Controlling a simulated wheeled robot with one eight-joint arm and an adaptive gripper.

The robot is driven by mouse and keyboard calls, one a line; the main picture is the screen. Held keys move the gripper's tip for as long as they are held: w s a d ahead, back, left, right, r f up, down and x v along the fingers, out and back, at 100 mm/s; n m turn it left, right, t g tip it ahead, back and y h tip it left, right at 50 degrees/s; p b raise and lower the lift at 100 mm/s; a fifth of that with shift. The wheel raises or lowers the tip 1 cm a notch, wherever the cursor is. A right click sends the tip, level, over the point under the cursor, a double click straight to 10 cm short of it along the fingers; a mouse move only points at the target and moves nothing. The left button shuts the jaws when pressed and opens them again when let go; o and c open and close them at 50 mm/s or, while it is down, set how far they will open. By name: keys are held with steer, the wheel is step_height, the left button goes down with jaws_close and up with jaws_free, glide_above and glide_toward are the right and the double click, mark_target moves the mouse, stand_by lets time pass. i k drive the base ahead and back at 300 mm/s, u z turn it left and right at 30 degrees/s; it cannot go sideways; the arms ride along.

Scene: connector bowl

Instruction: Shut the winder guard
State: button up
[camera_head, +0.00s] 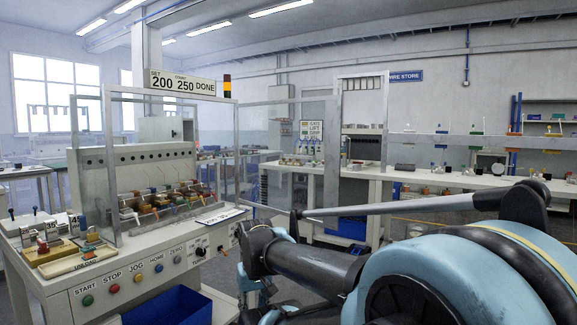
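The winder (150,165) stands on a white bench at the left, with a row of winding stations holding coloured parts. Its guard has clear panels in grey frames. One framed clear panel (285,150) reaches out to the right of the machine past the bench and looks like the guard door standing open. The front of the winder appears uncovered. My arm fills the lower right. Its far end, where my gripper (247,268) is, lies low beside the bench's right front corner, apart from the panel. Its fingers cannot be made out.
A button panel (140,277) runs along the bench front. A blue bin (170,308) stands below. Small trays (60,255) sit at the bench's left. A counter with parts (450,183) lines the back wall. A sign (183,84) reads 200, 250, DONE.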

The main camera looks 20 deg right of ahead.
mark_target(333, 103)
steer(key=z, duration=2.05)
steer(key=i, duration=3.5)
steer(key=u, duration=1.75)
